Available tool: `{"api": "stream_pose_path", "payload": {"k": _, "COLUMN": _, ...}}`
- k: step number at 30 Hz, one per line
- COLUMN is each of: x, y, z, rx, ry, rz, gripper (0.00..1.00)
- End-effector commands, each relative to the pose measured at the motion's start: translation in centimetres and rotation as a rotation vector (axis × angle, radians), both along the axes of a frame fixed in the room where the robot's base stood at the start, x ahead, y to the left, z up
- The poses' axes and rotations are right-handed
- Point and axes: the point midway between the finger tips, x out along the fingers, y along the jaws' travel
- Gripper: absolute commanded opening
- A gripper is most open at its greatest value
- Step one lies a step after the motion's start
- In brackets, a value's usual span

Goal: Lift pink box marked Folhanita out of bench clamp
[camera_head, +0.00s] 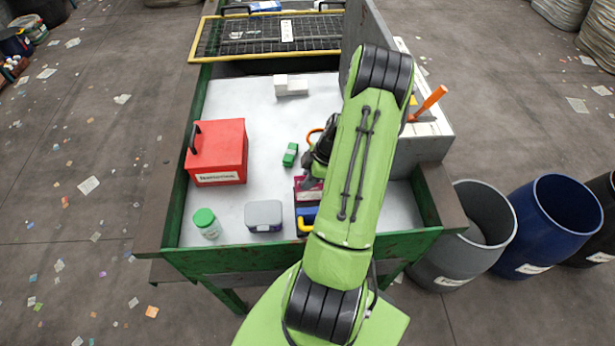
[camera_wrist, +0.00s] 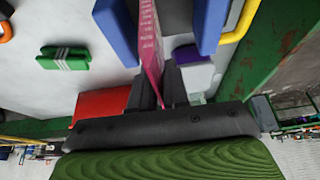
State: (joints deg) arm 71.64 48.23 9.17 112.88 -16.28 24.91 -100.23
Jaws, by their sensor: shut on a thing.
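The pink box (camera_head: 308,188) is at the near side of the bench, partly hidden by my arm. In the wrist view the pink box (camera_wrist: 150,45) is seen edge-on between the two blue jaws of the bench clamp (camera_wrist: 208,22). It looks close to the left jaw, with a gap to the right jaw. The clamp (camera_head: 305,215), blue with a yellow handle, also shows just in front of the box. My gripper (camera_wrist: 160,88) is shut on the pink box's edge; the gripper (camera_head: 309,181) is mostly hidden by my arm in the head view. The marking is not readable.
A red toolbox (camera_head: 218,152), a grey box (camera_head: 263,215), a green-lidded jar (camera_head: 206,222) and a small green block (camera_head: 290,155) stand on the bench left of my arm. A green rim (camera_head: 300,255) edges the bench. Barrels (camera_head: 555,220) stand on the right.

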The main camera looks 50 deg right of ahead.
Motion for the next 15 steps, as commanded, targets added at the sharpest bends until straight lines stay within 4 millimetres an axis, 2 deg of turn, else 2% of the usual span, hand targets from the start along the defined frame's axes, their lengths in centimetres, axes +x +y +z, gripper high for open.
{"api": "stream_pose_path", "payload": {"k": 15, "x": 0.0, "y": 0.0, "z": 3.3, "rx": -0.002, "ry": 0.0, "rz": 0.001, "gripper": 0.0}}
